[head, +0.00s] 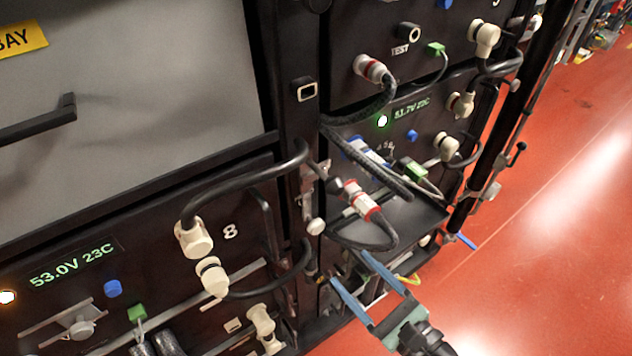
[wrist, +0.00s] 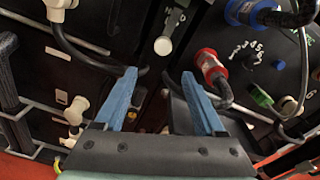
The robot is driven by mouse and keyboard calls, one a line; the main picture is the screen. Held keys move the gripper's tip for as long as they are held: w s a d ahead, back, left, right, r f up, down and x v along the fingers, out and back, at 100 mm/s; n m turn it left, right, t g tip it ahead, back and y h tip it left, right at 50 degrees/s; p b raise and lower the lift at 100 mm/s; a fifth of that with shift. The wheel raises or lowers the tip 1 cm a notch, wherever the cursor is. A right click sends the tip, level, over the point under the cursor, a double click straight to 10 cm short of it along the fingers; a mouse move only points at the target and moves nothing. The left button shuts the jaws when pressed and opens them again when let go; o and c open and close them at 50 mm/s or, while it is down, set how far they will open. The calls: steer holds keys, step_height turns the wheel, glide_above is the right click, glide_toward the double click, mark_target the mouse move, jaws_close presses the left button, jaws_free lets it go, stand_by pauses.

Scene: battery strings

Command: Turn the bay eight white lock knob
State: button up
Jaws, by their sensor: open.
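Bay eight (head: 130,240) is the black front at the lower left, with a white "8" and a green "53.0V 23C" display. A small round white knob (head: 316,226) sits on the upright at bay eight's right edge. What looks like the same knob (wrist: 163,46) shows in the wrist view, just beyond my fingertips. I cannot tell for sure that it is the lock knob. My gripper (head: 351,268) is open, its two blue fingers apart and empty, below and right of that knob. It also shows in the wrist view (wrist: 160,82). The fingers appear clear of the knob.
White cable plugs (head: 193,240) with black cables stick out of bay eight. A red-and-white plug (head: 362,202) and its cable hang just above my gripper, over a black shelf (head: 405,218). The red floor (head: 560,230) at right is clear.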

mark_target(318, 229)
steer(key=shift+m+t, duration=0.3)
steer(key=shift+m, duration=0.5)
steer(key=x, duration=0.4)
steer(key=r+b+x, duration=0.1)
steer(key=x, duration=0.7)
steer(key=shift+a+r, duration=0.15)
steer(key=shift+a, duration=0.05)
jaws_close()
